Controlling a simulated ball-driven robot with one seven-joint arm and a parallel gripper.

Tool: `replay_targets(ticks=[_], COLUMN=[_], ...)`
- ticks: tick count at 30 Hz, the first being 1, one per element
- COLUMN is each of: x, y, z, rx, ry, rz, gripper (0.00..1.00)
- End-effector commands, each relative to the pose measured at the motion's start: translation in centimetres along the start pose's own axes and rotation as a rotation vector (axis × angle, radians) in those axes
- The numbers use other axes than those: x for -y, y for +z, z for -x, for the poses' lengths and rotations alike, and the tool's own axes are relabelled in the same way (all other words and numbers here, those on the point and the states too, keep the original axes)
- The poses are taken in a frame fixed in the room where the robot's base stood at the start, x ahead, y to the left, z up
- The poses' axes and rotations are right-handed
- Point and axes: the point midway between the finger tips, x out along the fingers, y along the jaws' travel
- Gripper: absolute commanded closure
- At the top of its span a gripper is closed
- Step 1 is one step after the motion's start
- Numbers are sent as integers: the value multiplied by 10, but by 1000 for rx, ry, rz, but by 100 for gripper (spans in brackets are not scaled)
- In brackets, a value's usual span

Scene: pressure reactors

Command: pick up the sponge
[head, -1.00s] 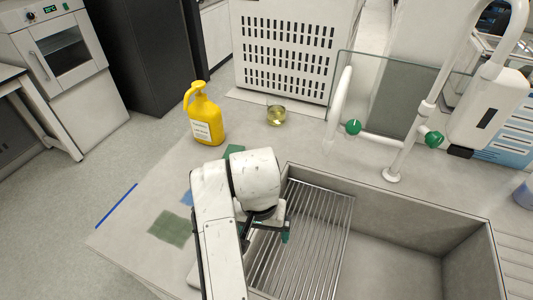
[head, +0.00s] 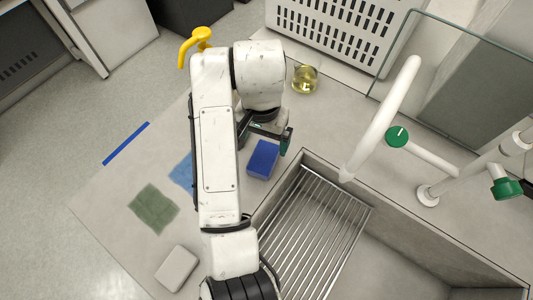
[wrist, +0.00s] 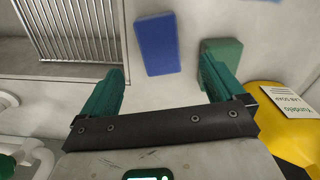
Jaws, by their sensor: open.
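A blue sponge-like block (head: 263,159) lies flat on the counter beside the sink's left edge. It also shows in the wrist view (wrist: 157,45), ahead of my fingers. A green block (wrist: 222,52) lies just right of it in the wrist view; my arm hides it in the head view. The pictures do not settle which block is the sponge. My gripper (head: 267,132) is open and empty, close to the blue block in the head view. In the wrist view (wrist: 161,82) its teal fingers are wide apart, with bare counter between them.
The sink with its metal rack (head: 315,225) is right of the block. A glass beaker (head: 305,78) and yellow soap bottle (head: 197,42) stand behind. A green cloth (head: 154,208), blue cloth (head: 182,174) and pale block (head: 177,268) lie left. A faucet (head: 385,115) rises at right.

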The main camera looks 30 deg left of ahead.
Motion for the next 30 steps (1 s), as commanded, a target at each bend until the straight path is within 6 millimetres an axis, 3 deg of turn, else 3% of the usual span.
replay_targets(ticks=[2, 11, 19, 30], x=[-2, -1, -1, -1], y=[0, -1, -3, -4], z=[-18, -45, -83, -93], rx=[0, 1, 3, 0], ry=[3, 1, 2, 0], rz=[0, 0, 0, 0], gripper=[4, 4, 4, 5])
